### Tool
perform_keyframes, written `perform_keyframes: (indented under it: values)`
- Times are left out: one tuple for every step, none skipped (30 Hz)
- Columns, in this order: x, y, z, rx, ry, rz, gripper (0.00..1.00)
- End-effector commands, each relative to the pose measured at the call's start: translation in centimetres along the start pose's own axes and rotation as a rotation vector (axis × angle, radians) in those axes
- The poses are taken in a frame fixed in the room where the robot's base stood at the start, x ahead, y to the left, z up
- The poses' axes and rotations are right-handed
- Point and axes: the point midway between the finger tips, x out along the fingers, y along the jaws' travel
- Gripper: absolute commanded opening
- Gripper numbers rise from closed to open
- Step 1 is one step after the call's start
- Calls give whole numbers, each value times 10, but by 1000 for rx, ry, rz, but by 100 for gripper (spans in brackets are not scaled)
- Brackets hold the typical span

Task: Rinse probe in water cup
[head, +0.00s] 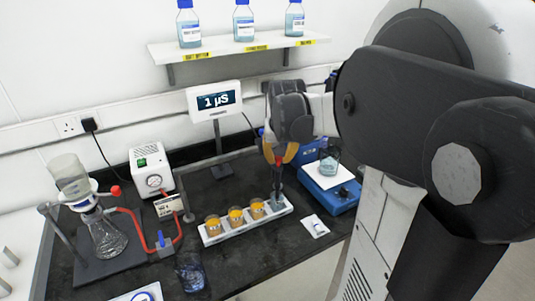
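My gripper (279,152) points down over the right end of a white tray (225,236). It appears shut on a slim dark probe (277,180), which hangs upright below the fingers. The probe's lower end is at a greyish-blue cup (278,199) in the tray's right end; whether the tip is inside it is too small to tell. Several cups stand in this tray, including three with orange liquid (236,216). A clear bluish glass cup (191,273) stands alone near the bench's front edge. No label shows which cup is the water cup.
A meter (214,100) reading "1 µS" stands behind the tray. A beaker (328,165) sits on a blue stirrer (337,200) at right. Filtration glassware (105,235) with red tubing (138,225) and a white pump (150,168) stand left. Bottles (244,20) line the shelf.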

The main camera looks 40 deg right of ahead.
Motion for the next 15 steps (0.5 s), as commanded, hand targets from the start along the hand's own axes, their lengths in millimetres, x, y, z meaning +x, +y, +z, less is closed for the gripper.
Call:
perform_keyframes:
  values:
    - [0,0,0,0,0,0,0]
    - [0,0,0,0,0,0,0]
    - [0,0,0,0,0,0,0]
    - [0,0,0,0,0,0,0]
    - [0,0,0,0,0,0,0]
    - [0,0,0,0,0,0,0]
    - [0,0,0,0,0,0,0]
    - [-1,0,0,0,0,0,0]
    - [-3,0,-1,0,0,0,0]
    - [-5,0,-2,0,0,0,0]
    - [-8,0,-3,0,0,0,0]
    - [-13,0,-6,0,0,0,0]
    - [-18,0,-7,0,0,0,0]
    - [-23,0,-9,0,0,0,0]
    - [-30,0,-12,0,0,0,0]
